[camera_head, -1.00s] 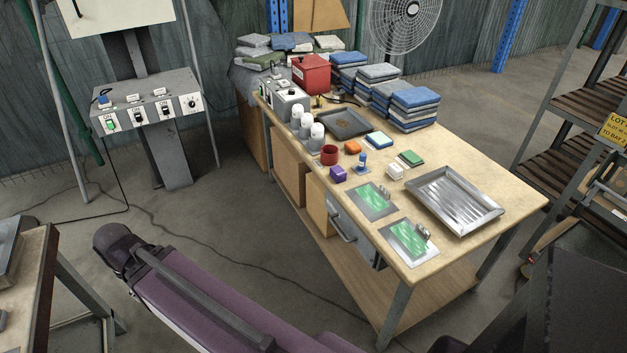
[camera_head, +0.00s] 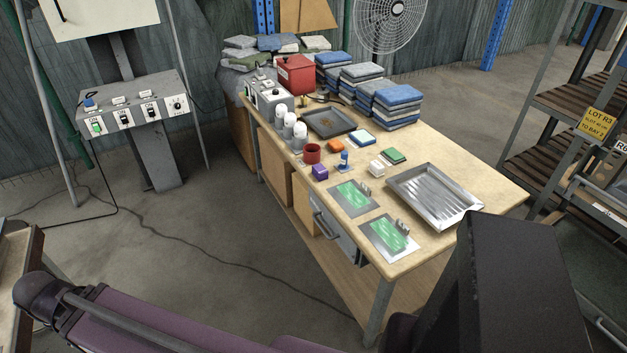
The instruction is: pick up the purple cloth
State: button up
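A small purple item (camera_head: 320,172) sits on the wooden workbench (camera_head: 455,173), near its left edge. It looks like a small block; I cannot tell whether it is cloth. It lies just below a red cup (camera_head: 312,153) and left of a small blue-topped piece (camera_head: 344,160). No other purple cloth is clear to see. My own purple and dark arm parts cross the bottom of the view, well apart from the purple item. My gripper's fingers do not show, so whether it holds anything is hidden.
Green-faced panels (camera_head: 353,196) and a metal tray (camera_head: 435,195) lie at the bench's near end. White-capped bottles (camera_head: 289,124), a dark tray (camera_head: 328,122) and folded blue cloths (camera_head: 398,103) stand farther back. A shelf rack (camera_head: 545,110) stands right. Open floor lies left of the bench.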

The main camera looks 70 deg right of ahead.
aim_at(319, 171)
jog(key=u, duration=0.1)
jog(key=k, duration=1.65)
jog(key=z, duration=2.1)
jog(key=i, duration=0.7)
jog(key=u, duration=0.15)
